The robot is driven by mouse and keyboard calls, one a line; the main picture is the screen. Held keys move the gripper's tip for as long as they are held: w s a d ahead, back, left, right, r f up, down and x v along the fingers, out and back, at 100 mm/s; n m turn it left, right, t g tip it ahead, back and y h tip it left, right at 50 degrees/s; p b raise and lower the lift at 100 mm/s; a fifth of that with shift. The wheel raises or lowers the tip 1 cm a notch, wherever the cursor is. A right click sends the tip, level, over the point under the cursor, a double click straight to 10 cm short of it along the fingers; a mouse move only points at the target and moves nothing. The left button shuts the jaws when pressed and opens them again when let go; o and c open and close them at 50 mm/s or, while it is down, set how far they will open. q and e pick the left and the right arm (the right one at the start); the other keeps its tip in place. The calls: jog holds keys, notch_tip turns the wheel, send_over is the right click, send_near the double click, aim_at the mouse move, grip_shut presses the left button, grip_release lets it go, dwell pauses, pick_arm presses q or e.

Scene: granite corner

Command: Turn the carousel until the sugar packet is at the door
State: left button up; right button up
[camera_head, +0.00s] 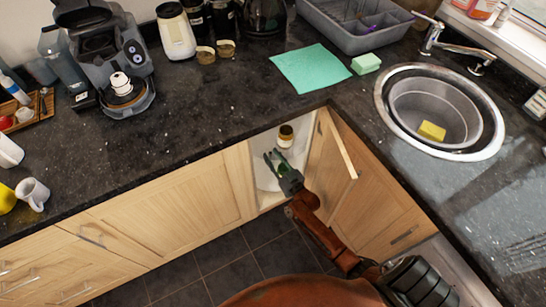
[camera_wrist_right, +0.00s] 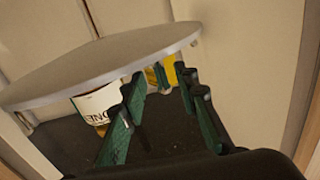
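The carousel (camera_head: 265,178) is a pale round shelf inside the open corner cabinet, mostly hidden by the cabinet front and my gripper. A jar with a dark lid (camera_head: 286,136) stands in the cabinet. In the right wrist view the carousel's pale disc (camera_wrist_right: 105,62) spans the upper left. A white-labelled container (camera_wrist_right: 98,103) and a yellow item (camera_wrist_right: 168,70) show below its edge. I cannot make out which item is the sugar packet. My right gripper (camera_head: 273,160) reaches into the door opening; its green fingers (camera_wrist_right: 162,88) are apart with nothing held. My left gripper is not in view.
The cabinet door (camera_head: 341,145) stands open to the right of the opening. Dark granite counter (camera_head: 215,115) lies above, carrying a coffee machine (camera_head: 105,55), a green cloth (camera_head: 310,68) and a sink (camera_head: 440,105). Cabinet walls are close around my right gripper.

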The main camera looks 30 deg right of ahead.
jog(key=shift+s, duration=0.15)
jog(key=s, duration=0.7)
jog(key=shift+s, duration=0.15)
